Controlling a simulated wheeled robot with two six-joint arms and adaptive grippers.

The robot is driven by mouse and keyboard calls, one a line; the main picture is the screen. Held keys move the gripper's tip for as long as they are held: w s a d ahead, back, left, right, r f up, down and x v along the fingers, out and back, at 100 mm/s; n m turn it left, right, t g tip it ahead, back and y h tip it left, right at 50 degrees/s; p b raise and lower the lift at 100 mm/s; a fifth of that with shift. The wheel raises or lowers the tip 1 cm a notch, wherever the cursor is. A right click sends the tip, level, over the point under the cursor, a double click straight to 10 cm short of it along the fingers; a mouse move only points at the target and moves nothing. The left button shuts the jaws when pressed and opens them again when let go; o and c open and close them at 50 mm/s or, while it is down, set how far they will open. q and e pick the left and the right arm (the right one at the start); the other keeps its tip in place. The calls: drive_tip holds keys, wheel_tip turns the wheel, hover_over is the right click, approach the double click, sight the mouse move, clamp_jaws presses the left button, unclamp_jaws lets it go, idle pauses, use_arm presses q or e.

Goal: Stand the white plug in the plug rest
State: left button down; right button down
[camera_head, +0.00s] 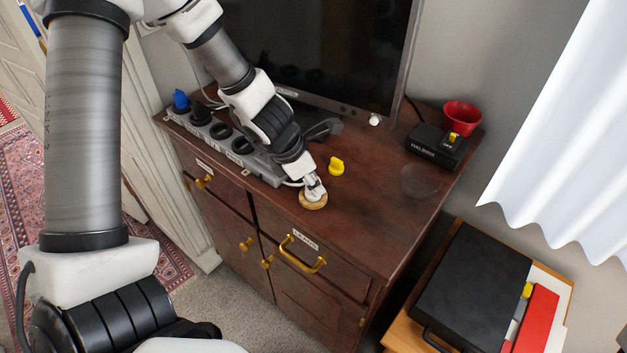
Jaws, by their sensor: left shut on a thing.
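My left gripper (312,183) points down over the front part of the brown cabinet top. It is shut on the white plug (316,192), of which only a small part shows between the fingers. A white cord runs beside it from the left. A round wooden disc, which looks like the plug rest (314,204), lies directly below the plug near the cabinet's front edge. The plug is at or just above the disc; I cannot tell whether it touches. My right gripper is not in view.
A grey power strip (238,158) with blue and black plugs lies left. A yellow piece (336,166) stands close behind the gripper. A clear round dish (420,181), black box (435,145) and red cup (462,117) are right. A screen (320,50) stands behind.

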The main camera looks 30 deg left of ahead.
use_arm(q)
drive_tip(key=shift+f+b, duration=0.3)
drive_tip(key=shift+f, duration=0.15)
drive_tip(key=shift+r, duration=0.1)
drive_tip(key=c, duration=1)
unclamp_jaws()
drive_tip(key=shift+r, duration=0.1)
